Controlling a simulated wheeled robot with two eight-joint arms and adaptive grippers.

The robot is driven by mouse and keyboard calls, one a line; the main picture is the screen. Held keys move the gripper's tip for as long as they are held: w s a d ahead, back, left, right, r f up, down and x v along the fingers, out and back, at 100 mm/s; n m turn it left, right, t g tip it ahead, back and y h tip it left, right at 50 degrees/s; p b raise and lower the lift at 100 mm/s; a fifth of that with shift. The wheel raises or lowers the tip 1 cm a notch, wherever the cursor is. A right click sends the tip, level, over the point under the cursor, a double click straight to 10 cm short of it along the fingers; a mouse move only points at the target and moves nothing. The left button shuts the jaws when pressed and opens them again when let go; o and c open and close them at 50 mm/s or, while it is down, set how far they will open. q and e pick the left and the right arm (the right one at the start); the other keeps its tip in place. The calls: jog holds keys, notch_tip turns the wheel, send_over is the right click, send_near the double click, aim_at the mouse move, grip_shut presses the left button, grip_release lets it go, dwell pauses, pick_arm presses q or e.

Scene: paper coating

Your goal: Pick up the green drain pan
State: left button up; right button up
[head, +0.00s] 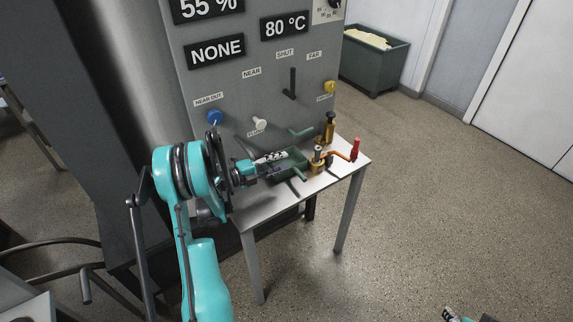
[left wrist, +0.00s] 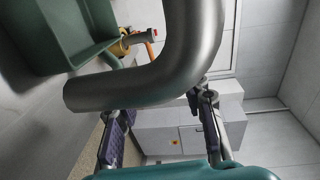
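The green drain pan (head: 291,163) sits on the small white table below the grey panel. Its side handles stick out, and my left gripper hides part of its near left side. In the left wrist view the pan (left wrist: 60,35) fills the upper left corner. My left gripper (head: 272,165) is at the pan's left side. In the left wrist view its two fingers (left wrist: 160,130) stand wide apart with no object seen clamped between them; I cannot tell whether they touch the pan. My right gripper (head: 463,316) shows only as a small piece at the bottom edge, too cut off to read.
A curved grey pipe (left wrist: 180,65) crosses close in front of the left wrist camera. On the table (head: 245,217), a brass fitting (head: 329,128) and a red-handled orange tool (head: 347,152) stand right of the pan. A dark green bin (head: 375,70) stands behind. The right floor is clear.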

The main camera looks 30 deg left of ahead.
aim_at(291, 170)
pick_arm(q)
jog(key=shift+m+g, duration=0.4)
jog(key=shift+g, duration=0.4)
jog(key=f, duration=0.1)
jog(key=s+f, duration=0.1)
jog(key=f, duration=0.1)
jog(key=s+f, duration=0.1)
jog(key=f, duration=0.1)
jog(key=shift+s+a, duration=0.15)
jog(key=shift+s, duration=0.05)
jog(key=shift+w+d+f+h, duration=0.4)
jog(key=shift+w+d+f, duration=0.25)
jog(key=shift+w, duration=0.2)
jog(key=b+x, duration=0.2)
jog(key=x, duration=0.2)
jog(key=shift+w+f, duration=0.2)
jog(key=shift+w+d, duration=0.2)
jog(key=shift+w, duration=0.2)
jog(key=shift+c, duration=1.1)
grip_shut()
